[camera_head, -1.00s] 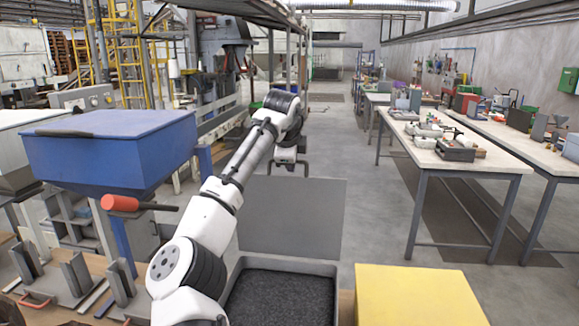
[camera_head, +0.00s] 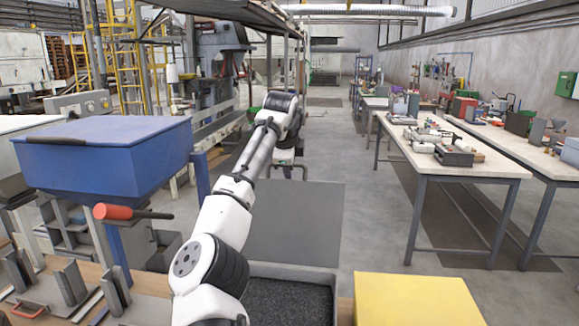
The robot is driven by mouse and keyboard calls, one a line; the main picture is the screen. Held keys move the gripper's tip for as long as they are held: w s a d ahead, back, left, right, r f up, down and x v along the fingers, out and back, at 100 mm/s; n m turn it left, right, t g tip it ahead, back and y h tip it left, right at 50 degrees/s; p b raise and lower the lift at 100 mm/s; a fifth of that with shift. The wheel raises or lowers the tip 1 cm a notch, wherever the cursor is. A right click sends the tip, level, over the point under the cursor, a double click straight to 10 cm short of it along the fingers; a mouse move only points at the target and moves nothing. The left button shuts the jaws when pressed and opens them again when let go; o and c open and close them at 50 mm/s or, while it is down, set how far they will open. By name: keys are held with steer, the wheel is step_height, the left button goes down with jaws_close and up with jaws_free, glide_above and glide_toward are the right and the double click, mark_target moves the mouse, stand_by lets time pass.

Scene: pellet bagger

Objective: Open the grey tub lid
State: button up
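A grey tub (camera_head: 334,290) stands at the bottom centre, partly behind my arm. Its visible top is uncovered, showing dark granules (camera_head: 285,302) inside. A flat grey panel (camera_head: 298,225) shows just beyond the tub's far rim. I cannot tell whether it is the raised lid or a mat on the floor. My arm reaches forward over the tub's left side. My gripper (camera_head: 290,172) hangs at its far end, above the panel's top edge in the picture. It is small and partly hidden by the wrist, so its finger opening is unclear. It appears apart from the tub.
A blue hopper (camera_head: 105,150) with a red-handled lever (camera_head: 112,211) stands at the left. A yellow surface (camera_head: 415,298) lies to the right of the tub. Workbenches (camera_head: 455,170) with tools line the right side. The aisle floor (camera_head: 370,220) between is clear.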

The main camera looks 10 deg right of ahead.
steer(key=shift+o, duration=0.3)
steer(key=shift+s+d+r, duration=0.1)
steer(key=shift+r, duration=0.05)
steer(key=b+v, duration=0.2)
steer(key=v, duration=1.1)
steer(key=shift+r+b, duration=0.25)
steer(key=shift+b, duration=0.1)
